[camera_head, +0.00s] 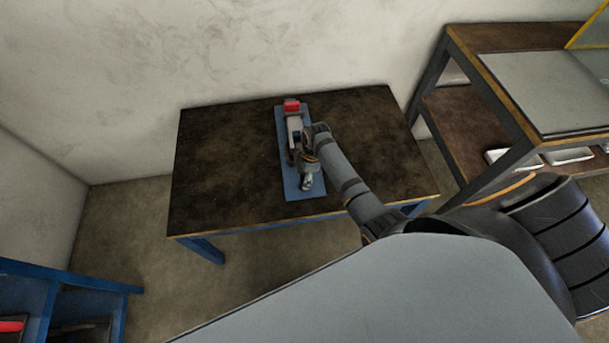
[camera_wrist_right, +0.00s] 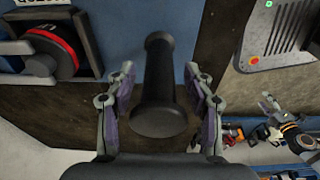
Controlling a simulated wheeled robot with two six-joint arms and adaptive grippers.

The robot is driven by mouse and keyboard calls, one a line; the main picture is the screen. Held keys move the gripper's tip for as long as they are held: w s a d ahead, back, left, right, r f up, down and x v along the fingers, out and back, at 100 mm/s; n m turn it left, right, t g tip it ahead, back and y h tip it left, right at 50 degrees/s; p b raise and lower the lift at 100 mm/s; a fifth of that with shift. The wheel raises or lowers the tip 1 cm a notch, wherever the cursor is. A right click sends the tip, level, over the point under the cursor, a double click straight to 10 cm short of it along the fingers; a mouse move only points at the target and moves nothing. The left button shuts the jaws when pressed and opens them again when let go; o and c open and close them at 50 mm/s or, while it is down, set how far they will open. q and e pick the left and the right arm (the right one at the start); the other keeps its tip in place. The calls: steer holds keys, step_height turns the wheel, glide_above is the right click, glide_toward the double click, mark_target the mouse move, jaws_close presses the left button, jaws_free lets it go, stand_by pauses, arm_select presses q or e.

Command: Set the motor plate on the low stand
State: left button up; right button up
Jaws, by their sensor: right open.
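My right gripper (camera_head: 307,182) is at the near half of a long blue board (camera_head: 307,192) on the dark table. In the right wrist view the gripper (camera_wrist_right: 160,95) is open, with one finger on each side of a black cylinder (camera_wrist_right: 158,85). The cylinder has a wider rounded end and shows a gap to both fingers. It is over or on a blue surface (camera_wrist_right: 205,15). I cannot tell which part is the motor plate or the low stand.
The table (camera_head: 225,165) is bare on both sides. A shelf unit (camera_head: 475,130) with white trays stands right; a blue rack (camera_head: 60,290) stands lower left. The wrist view shows a dark disc with a red rim (camera_wrist_right: 55,45).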

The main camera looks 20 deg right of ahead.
steer(key=r, duration=0.4)
steer(key=d+r+p, duration=0.1)
steer(key=r, duration=0.7)
steer(key=shift+s+d+p, duration=0.25)
steer(key=shift+d+p, duration=0.05)
steer(key=shift+d, duration=0.05)
steer(key=shift+f, duration=0.1)
